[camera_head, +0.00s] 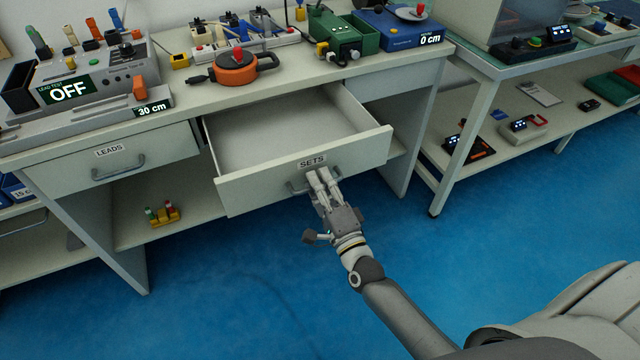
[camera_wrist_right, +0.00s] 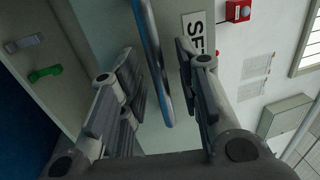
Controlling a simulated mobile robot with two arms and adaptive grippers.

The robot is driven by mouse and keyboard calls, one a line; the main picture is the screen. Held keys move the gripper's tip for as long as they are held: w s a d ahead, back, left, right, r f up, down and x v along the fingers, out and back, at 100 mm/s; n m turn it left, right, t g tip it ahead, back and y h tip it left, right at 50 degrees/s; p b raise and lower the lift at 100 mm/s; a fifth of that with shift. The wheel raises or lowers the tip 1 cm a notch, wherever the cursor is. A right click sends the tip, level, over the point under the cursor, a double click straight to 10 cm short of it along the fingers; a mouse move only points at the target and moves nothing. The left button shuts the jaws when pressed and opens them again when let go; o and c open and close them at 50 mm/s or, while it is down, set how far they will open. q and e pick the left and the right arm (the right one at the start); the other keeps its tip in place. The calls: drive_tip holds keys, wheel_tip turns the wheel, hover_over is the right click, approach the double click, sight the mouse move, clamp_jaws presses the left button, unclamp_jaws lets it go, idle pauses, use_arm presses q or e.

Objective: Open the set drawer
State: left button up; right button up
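The set drawer (camera_head: 260,195), labelled SETS, is pulled well out of the bench, and the inside that I can see is empty. Its bar handle (camera_head: 299,186) is on the front, below the label. My right gripper (camera_head: 322,178) is at this handle. In the right wrist view, the handle (camera_wrist_right: 152,55) runs between the fingers of my right gripper (camera_wrist_right: 158,78). The fingers are apart, with a gap visible on both sides of the bar. My left gripper is not in view.
The LEADS drawer (camera_head: 60,165) to the left is shut. The bench top holds a test unit (camera_head: 110,75), an orange round device (camera_head: 235,68) and a green unit (camera_head: 340,35). A second bench (camera_head: 480,70) stands at the right. The blue floor (camera_head: 230,285) in front is clear.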

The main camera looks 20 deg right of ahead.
drive_tip(key=s+f, duration=0.2)
drive_tip(key=s, duration=0.9)
drive_tip(key=shift+s+d, duration=0.2)
drive_tip(key=shift+s, duration=0.2)
drive_tip(key=shift+f, duration=0.2)
